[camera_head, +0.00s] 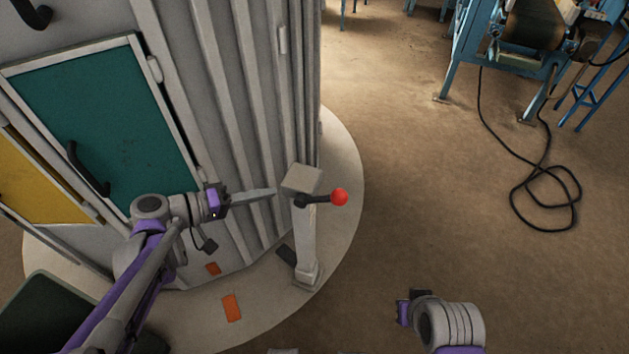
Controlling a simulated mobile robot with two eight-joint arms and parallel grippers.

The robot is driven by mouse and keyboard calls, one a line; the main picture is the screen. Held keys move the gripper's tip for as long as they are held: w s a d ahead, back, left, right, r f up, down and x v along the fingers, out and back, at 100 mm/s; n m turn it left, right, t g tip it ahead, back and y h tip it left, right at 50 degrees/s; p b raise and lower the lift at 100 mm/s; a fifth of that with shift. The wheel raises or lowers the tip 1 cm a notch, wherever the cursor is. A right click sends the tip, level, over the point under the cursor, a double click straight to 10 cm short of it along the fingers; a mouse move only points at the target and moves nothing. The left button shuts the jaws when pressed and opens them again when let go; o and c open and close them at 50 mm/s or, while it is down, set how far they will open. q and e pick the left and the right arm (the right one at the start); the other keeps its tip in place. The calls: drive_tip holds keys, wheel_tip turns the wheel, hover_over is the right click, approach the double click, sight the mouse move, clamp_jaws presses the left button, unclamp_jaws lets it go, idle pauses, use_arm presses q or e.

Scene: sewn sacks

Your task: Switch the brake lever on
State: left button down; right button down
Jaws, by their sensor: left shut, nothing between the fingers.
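The brake lever is a short dark arm with a red ball knob (340,197). It sticks out to the right from a grey box head (302,180) on a pale upright post (306,240). My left gripper (273,192) is shut and empty. Its fingers point right, and their tips appear close to the left side of the box head; I cannot tell whether they touch it. The knob is on the far side of the head from these fingers. My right gripper (403,308) is at the lower right, well apart from the lever, and its fingers cannot be made out clearly.
A ribbed grey cabinet (235,90) with a teal door (100,110) and a yellow panel (35,185) stands at left on a round pale base (345,165). Blue machinery (465,50) and a black cable (545,190) are at upper right. Brown floor between is clear.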

use_arm(q)
drive_tip(key=shift+r, duration=0.2)
drive_tip(key=shift+s, duration=0.1)
drive_tip(key=b, duration=0.2)
hover_over(320, 199)
drive_tip(key=a, duration=0.3)
wheel_tip(320, 199, down, 3)
drive_tip(key=shift+s+d+f, duration=0.3)
drive_tip(key=shift+d+f, duration=0.05)
drive_tip(key=shift+d, duration=0.3)
drive_tip(key=shift+s+d+f, duration=0.3)
drive_tip(key=shift+d, duration=0.3)
drive_tip(key=shift+d, duration=0.15)
